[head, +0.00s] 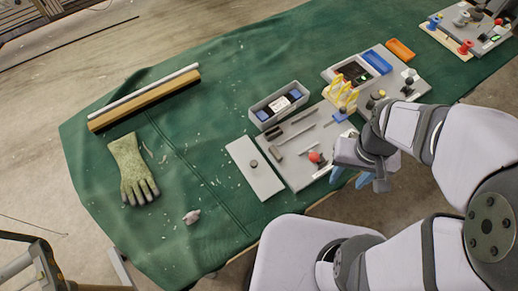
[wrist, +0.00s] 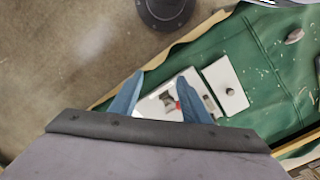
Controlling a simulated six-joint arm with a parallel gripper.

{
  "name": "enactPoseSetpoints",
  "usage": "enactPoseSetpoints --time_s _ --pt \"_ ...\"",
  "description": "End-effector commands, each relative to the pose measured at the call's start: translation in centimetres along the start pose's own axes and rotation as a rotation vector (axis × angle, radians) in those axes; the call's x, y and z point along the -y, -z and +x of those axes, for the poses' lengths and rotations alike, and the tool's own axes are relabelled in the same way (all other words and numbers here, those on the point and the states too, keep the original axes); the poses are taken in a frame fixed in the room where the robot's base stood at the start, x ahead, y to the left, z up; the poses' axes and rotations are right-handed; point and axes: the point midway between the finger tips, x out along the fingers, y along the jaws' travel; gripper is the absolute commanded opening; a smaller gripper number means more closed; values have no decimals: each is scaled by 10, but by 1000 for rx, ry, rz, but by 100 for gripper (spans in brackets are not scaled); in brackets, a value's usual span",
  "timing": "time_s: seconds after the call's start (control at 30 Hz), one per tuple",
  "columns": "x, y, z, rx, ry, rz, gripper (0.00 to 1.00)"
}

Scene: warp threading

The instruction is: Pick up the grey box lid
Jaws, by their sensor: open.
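The grey box lid (head: 255,169) is a flat light-grey plate with a small dark knob, lying on the green cloth. It also shows in the wrist view (wrist: 225,87), near the top right of the fingers. The open grey box (head: 279,104) stands behind it with blue and white items inside. My gripper (head: 356,179) is at the table's front edge, right of the lid and apart from it. Its two blue fingers are spread wide in the wrist view (wrist: 160,98), with nothing visibly held between them.
A grey tool board (head: 296,170) with tools and a red ball lies just right of the lid. A second board (head: 408,88), an orange tray (head: 400,49), a glove (head: 132,170) and wooden and white bars (head: 145,98) are also on the cloth (head: 190,130). Cloth left of the lid is mostly clear.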

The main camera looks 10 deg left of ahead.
Motion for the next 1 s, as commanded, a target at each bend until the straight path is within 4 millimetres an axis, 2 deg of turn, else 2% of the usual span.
enactPoseSetpoints --time_s 0.13,0.23,0.43,0.53,0.67,0.8,0.9,1.0 --pt "4 0 2 0 0 -20 43" --pt "15 -3 9 14 0 -68 43" --pt "51 -33 58 172 -22 -264 43" --pt "74 -32 82 228 -42 -374 43" --pt "115 -17 111 259 -61 -500 43" --pt "171 11 141 252 -69 -574 43" --pt "205 39 148 219 -58 -543 43" --pt "232 74 138 160 -30 -464 43"
